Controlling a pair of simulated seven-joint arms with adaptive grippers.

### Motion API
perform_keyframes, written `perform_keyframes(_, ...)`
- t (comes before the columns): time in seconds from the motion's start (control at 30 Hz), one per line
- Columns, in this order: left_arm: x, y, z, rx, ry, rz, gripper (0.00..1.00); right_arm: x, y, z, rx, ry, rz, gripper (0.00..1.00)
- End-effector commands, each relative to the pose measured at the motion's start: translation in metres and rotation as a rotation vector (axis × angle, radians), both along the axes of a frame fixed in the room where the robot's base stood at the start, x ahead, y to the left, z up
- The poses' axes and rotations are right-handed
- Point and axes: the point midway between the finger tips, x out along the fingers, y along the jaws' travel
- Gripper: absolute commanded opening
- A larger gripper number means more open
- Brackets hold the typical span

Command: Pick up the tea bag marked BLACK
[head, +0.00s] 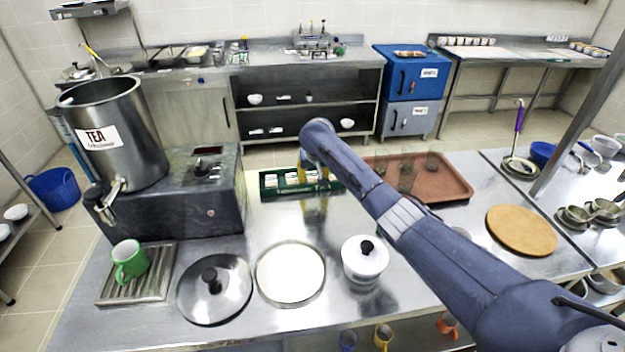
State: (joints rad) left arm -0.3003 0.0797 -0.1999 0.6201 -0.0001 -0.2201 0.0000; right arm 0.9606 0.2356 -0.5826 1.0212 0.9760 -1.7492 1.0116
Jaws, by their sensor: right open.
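A green tray (268,192) lies on the steel counter behind the white pot. It holds several small pale tea bags (291,179) in a row. Their markings are too small to read, so I cannot tell which one is BLACK. My right gripper (313,178) reaches in from the right and points down at the right end of the tray. Its yellowish fingers are apart, with nothing visible between them. They and the arm hide part of the tray's right end. My left gripper is out of view.
A large pot marked TEA (140,150) stands on a dark unit to the left. A green mug (127,262) is on a drip grate. A lid (214,291), a round plate (290,275) and a lidded white pot (364,275) stand in front. A brown tray (455,185) with glasses is right.

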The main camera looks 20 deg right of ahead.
Motion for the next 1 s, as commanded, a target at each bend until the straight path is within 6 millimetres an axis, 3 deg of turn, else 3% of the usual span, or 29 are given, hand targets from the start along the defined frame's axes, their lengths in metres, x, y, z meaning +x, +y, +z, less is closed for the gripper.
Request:
perform_keyframes(0.3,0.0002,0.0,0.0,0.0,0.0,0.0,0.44,0.0008,-0.0001,-0.0014,0.0,0.0,0.001,0.44)
perform_keyframes(0.53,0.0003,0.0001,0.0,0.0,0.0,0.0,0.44,0.0008,-0.0001,-0.0013,0.0,0.0,0.0,0.19)
perform_keyframes(1.0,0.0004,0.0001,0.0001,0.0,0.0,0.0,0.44,0.001,0.0002,0.0026,0.001,-0.001,0.0,0.18)
